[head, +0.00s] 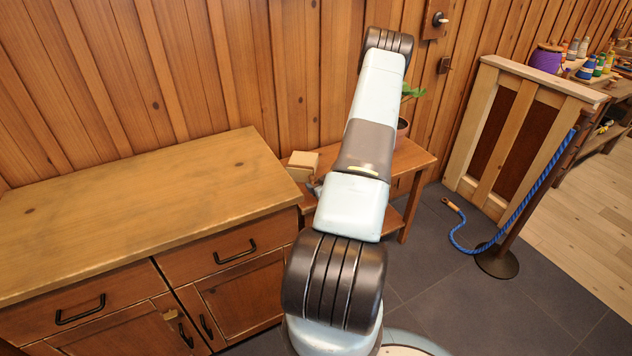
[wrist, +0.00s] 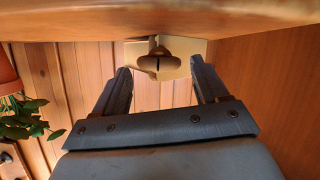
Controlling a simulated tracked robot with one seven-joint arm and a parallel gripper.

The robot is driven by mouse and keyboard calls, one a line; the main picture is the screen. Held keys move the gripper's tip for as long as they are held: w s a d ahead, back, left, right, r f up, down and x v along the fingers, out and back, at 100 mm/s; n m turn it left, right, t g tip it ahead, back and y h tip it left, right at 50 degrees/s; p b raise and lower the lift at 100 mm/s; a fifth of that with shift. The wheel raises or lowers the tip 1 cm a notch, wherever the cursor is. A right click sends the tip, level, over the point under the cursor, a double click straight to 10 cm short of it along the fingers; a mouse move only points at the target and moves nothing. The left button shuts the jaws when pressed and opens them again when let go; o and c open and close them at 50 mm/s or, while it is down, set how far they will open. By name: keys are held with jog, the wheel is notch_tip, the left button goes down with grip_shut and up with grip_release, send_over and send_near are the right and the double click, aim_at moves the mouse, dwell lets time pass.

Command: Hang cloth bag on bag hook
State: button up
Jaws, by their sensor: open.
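A tan, box-shaped thing, apparently the cloth bag (head: 303,160), is on the small side table beside the cabinet. In the wrist view the bag (wrist: 176,66) shows an oval handle opening and lies beyond my fingertips, roughly centred between them. My gripper (wrist: 160,70) is open, with nothing between its fingers. I cannot tell whether it touches the bag. In the head view my arm hides most of the gripper. The likely bag hook (head: 438,19) is a pale-tipped peg on a dark wall plaque, up and right of the bag.
A wooden cabinet (head: 130,205) stands close left of the side table (head: 415,158). A potted plant (head: 404,125) stands on the table, partly behind my arm; it shows upside down in the wrist view (wrist: 22,120). A rope post (head: 497,262) and wooden partition (head: 500,135) stand right.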

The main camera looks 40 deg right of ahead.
jog(key=v, duration=1)
jog(key=w+a+r+n+g, duration=0.1)
jog(key=w+a+r, duration=0.2)
jog(key=r, duration=0.5)
jog(key=w+a+r+g, duration=0.2)
jog(key=w+a+r, duration=0.1)
jog(key=r, duration=0.4)
jog(key=w+a+r+n+g, duration=0.1)
jog(key=w+a+r, duration=0.15)
jog(key=r, duration=0.55)
jog(key=s+a+r+g, duration=0.2)
jog(key=s+a+r, duration=0.2)
jog(key=a+r, duration=0.85)
jog(key=s+a+r+y, duration=0.2)
jog(key=s+a+r, duration=0.3)
jog(key=s+a, duration=0.2)
jog(key=s+a+r+m+g+y, duration=0.1)
jog(key=s+a+r, duration=0.5)
jog(key=s, duration=0.6)
jog(key=shift+s+a+y, duration=0.15)
jog(key=shift+a+y, duration=0.35)
jog(key=shift+a, duration=0.45)
jog(key=shift+c, duration=0.2)
